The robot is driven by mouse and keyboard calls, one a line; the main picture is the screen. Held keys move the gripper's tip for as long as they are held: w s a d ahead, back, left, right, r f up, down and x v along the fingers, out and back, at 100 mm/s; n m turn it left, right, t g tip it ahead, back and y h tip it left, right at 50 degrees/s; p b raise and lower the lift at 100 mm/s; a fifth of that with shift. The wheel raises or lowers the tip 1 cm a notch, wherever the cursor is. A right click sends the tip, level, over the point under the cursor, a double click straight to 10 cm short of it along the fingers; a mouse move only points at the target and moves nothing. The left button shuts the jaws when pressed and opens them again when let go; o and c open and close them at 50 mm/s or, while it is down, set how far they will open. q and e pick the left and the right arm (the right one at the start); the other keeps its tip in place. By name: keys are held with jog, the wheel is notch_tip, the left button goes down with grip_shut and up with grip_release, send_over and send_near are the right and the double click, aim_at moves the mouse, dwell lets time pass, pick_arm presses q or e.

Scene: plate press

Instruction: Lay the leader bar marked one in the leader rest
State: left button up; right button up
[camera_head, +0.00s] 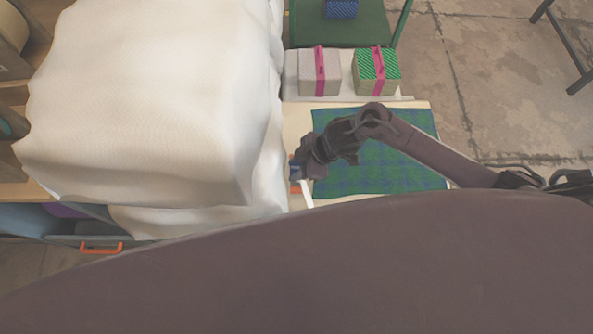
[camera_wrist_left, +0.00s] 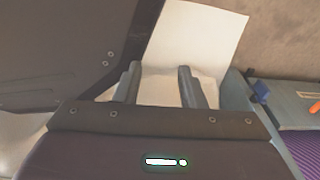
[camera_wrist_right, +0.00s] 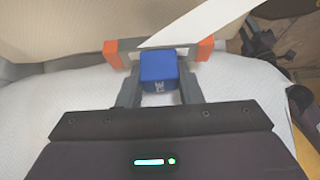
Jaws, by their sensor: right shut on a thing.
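My right gripper (camera_head: 297,172) (camera_wrist_right: 159,84) is shut on a blue block (camera_wrist_right: 159,70) with small white marking that I cannot read clearly. A pale strip (camera_wrist_right: 195,24) runs from just behind the block toward the upper right of the right wrist view. Orange end pieces (camera_wrist_right: 205,48) show on both sides behind the block. In the head view, the blue block and strip (camera_head: 307,196) are small, beside the white draped cloth. I cannot make out the leader rest. My left gripper (camera_wrist_left: 158,82) is open and empty, over a white sheet (camera_wrist_left: 195,42); the head view does not show it.
A large white draped cloth (camera_head: 160,90) fills the left of the head view. A blue-green checked mat (camera_head: 400,170) lies under my right arm. Two strapped boxes (camera_head: 320,72) (camera_head: 376,72) stand behind it. An orange handle (camera_head: 101,248) is at lower left.

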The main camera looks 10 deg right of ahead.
pick_arm(q)
jog(key=shift+w+d+r, duration=0.1)
jog(key=shift+w+d, duration=0.05)
jog(key=shift+w, duration=0.55)
pick_arm(e)
jog(key=shift+f, duration=1.5)
jog(key=shift+f+b, duration=0.15)
jog(key=shift+b, duration=0.15)
pick_arm(q)
jog(key=shift+w, duration=0.2)
pick_arm(e)
jog(key=o, duration=1)
